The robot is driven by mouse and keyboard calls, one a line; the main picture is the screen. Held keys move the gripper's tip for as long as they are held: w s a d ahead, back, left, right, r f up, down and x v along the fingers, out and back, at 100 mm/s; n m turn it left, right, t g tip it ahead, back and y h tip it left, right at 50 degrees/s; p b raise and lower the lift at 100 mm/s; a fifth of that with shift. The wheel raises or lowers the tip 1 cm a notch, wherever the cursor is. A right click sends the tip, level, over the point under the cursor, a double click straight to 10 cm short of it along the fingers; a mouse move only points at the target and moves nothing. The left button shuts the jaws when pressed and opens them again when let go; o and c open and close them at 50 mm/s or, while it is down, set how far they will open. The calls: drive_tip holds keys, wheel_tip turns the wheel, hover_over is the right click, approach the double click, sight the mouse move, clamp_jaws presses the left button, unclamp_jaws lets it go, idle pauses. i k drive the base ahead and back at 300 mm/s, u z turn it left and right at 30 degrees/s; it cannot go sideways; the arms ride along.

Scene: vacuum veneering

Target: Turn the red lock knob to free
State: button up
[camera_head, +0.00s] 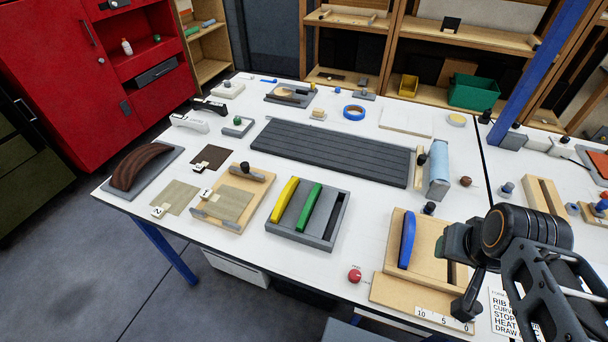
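The red lock knob (354,276) is a small round knob on the white table near its front edge, left of the pale wooden fixture. Tiny lettering sits beside it, too small to read surely, and the way the knob is turned cannot be made out. My gripper (461,273) reaches in from the right, above the wooden fixture. Its two dark fingers are spread apart with nothing seen between them. It is to the right of the knob and well apart from it.
The wooden fixture (388,290) with a blue curved rib (407,239) and a scale lies between knob and gripper. A grey tray (343,216) with yellow and green ribs stands behind the knob to the left.

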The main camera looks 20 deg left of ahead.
sight(355, 276)
drive_tip(key=u, duration=0.05)
drive_tip(key=k, duration=0.5)
drive_tip(key=u, duration=1.35)
drive_tip(key=i, duration=0.2)
drive_tip(key=z, duration=0.4)
